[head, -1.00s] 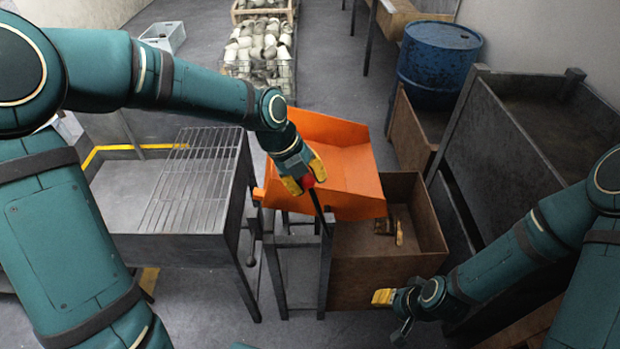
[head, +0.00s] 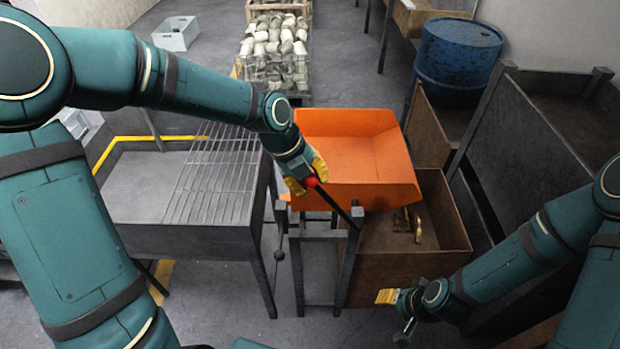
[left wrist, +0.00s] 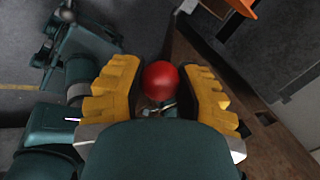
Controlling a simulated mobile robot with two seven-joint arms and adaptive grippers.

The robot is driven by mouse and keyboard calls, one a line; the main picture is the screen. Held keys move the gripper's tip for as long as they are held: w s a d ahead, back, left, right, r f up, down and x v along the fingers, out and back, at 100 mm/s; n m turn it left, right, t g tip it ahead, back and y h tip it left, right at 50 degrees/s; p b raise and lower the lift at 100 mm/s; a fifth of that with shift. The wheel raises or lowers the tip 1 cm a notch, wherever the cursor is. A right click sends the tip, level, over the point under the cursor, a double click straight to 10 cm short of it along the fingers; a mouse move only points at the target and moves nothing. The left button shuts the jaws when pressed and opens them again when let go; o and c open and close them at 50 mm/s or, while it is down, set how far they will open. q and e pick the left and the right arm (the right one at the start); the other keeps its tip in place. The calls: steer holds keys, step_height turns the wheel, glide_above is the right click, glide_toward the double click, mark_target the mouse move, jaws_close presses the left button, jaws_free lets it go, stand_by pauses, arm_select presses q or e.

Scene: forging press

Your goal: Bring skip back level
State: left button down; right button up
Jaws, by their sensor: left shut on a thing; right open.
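The orange skip (head: 365,160) sits on a dark metal stand (head: 322,236), its right end over a brown bin (head: 445,225). It looks close to level, but I cannot tell exactly. A dark lever (head: 337,208) with a red knob (head: 310,181) rises from the stand and leans left. My left gripper (head: 306,175) is shut on the lever at its knob; the red knob (left wrist: 161,80) shows between the yellow fingers in the left wrist view. My right gripper (head: 386,297) is open and empty in front of the bin.
Brass-coloured pieces (head: 408,224) lie in the bin. A grated table (head: 195,190) stands left of the stand. A blue drum (head: 457,58) and a tall dark box (head: 530,140) stand to the right. A crate of pale pieces (head: 275,50) is behind.

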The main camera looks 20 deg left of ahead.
arm_select(q)
steer(key=shift+s+a+f, duration=0.25)
steer(key=shift+a+f, duration=0.1)
steer(key=shift+f, duration=0.1)
steer(key=c, duration=0.9)
jaws_free()
steer(key=shift+c, duration=0.2)
steer(key=o, duration=0.4)
steer(key=shift+a, duration=0.3)
steer(key=shift+d+r, duration=0.2)
steer(key=shift+d, duration=0.05)
steer(key=shift+w+a+r, duration=0.1)
steer(key=shift+a+r, duration=0.1)
steer(key=shift+r, duration=0.15)
steer(key=v, duration=1.1)
arm_select(e)
steer(key=shift+a, duration=0.2)
steer(key=shift+s, duration=0.1)
